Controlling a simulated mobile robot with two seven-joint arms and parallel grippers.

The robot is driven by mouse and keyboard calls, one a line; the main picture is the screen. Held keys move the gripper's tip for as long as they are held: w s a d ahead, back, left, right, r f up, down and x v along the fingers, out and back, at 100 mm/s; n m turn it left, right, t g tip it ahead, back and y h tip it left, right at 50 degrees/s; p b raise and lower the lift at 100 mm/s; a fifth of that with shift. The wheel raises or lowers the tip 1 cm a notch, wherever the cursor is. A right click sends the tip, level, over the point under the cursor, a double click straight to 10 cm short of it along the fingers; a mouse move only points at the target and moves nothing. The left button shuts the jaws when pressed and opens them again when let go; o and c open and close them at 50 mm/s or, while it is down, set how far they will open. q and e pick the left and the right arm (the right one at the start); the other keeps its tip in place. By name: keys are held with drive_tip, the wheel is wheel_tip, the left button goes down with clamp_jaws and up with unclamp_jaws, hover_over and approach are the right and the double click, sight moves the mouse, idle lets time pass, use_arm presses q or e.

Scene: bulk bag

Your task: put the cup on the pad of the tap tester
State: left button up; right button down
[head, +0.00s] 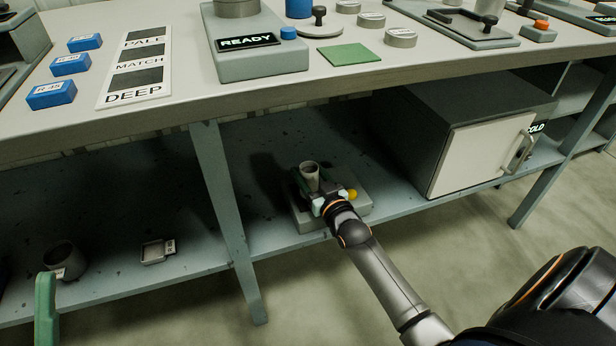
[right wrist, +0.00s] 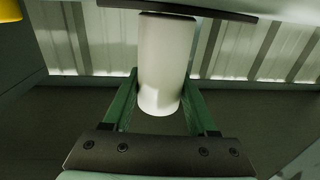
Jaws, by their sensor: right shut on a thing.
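The cup (head: 312,170), a small pale cylinder, stands upright in my right gripper (head: 313,186) over the tap tester (head: 350,211), a grey box with a yellow button on the lower shelf. My right gripper is shut on the cup. In the right wrist view the cup (right wrist: 163,65) is between the green fingers. Its end is at a thin dark plate (right wrist: 180,12), seemingly the pad, on the pale body. I cannot tell whether they touch. A green finger, seemingly of my left gripper (head: 46,290), shows at the lower left; its opening is hidden.
A grey cabinet (head: 430,110) with a pale door stands right of the tester. A dark mug (head: 64,262) and a small tagged tray (head: 153,251) are on the shelf at left. A table leg (head: 228,215) stands between. The worktop (head: 190,95) overhangs the shelf.

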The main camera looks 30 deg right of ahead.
drive_tip(key=shift+r, duration=0.15)
drive_tip(key=shift+f, duration=0.2)
drive_tip(key=shift+c, duration=1)
unclamp_jaws()
